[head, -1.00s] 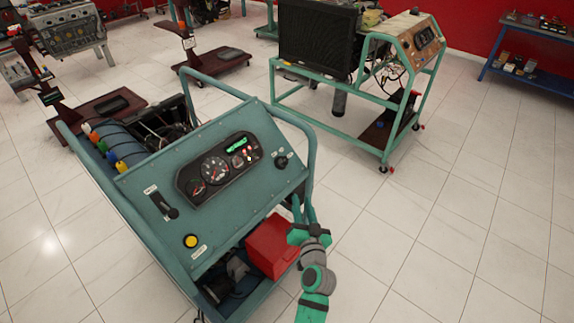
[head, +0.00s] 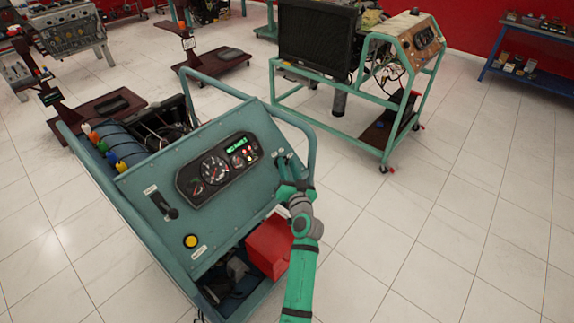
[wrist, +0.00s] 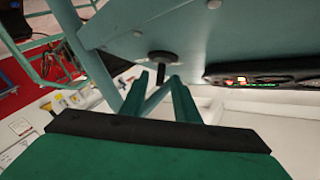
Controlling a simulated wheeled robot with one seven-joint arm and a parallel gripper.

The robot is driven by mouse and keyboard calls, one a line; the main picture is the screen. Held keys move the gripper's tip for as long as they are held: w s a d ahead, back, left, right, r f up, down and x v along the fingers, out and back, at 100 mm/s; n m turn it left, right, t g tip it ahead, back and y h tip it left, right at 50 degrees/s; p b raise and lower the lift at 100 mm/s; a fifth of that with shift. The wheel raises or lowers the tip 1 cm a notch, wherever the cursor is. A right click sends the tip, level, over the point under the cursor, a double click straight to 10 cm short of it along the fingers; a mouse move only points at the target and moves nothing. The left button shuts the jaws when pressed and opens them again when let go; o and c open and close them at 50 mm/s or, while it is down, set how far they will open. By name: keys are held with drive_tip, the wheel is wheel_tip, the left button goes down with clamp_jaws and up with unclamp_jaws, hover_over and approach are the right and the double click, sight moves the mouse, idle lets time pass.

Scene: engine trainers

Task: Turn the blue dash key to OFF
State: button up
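The teal dash panel (head: 215,195) slopes on its frame at the left in the head view. The blue dash key named in the task shows no clear blue; in the wrist view a dark key switch (wrist: 161,58) sticks out from the panel's underside as pictured. My gripper (head: 285,168) is at the panel's upper right corner and covers the key switch in the head view. In the wrist view my gripper (wrist: 160,84) has its two green fingers apart, one on each side of the dark key stem. Contact cannot be told. The key's position marks are not readable.
The gauge cluster (head: 218,167) with a lit green display sits left of my gripper. A black lever (head: 165,206) and a yellow button (head: 191,241) are lower left. A tubular rail (head: 308,140) runs close beyond the panel's right edge. A red box (head: 268,248) sits below.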

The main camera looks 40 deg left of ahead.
drive_tip(key=shift+w+a, duration=0.35)
clamp_jaws()
drive_tip(key=shift+w+d+n+g+y, duration=0.1)
drive_tip(key=shift+n+g+y, duration=0.2)
drive_tip(key=shift+n+y, duration=0.25)
drive_tip(key=shift+w+d+f+n+g+y, duration=0.1)
drive_tip(key=shift+n+g+y, duration=0.55)
drive_tip(key=shift+n, duration=0.25)
drive_tip(key=shift+w+f+n+g+y, duration=0.1)
drive_tip(key=shift+n+g+y, duration=0.5)
drive_tip(key=shift+n, duration=0.25)
drive_tip(key=n+g+y, duration=0.1)
drive_tip(key=n+g, duration=0.1)
drive_tip(key=n+g+y, duration=0.1)
drive_tip(key=n+g, duration=0.1)
drive_tip(key=n, duration=0.1)
drive_tip(key=shift+w+r+g, duration=0.1)
drive_tip(key=shift+w+g, duration=0.1)
drive_tip(key=shift+g, duration=0.05)
drive_tip(key=shift+w+n+g+y, duration=0.1)
drive_tip(key=shift+n+g+y, duration=0.4)
drive_tip(key=shift+n+g, duration=1)
drive_tip(key=shift+n, duration=0.4)
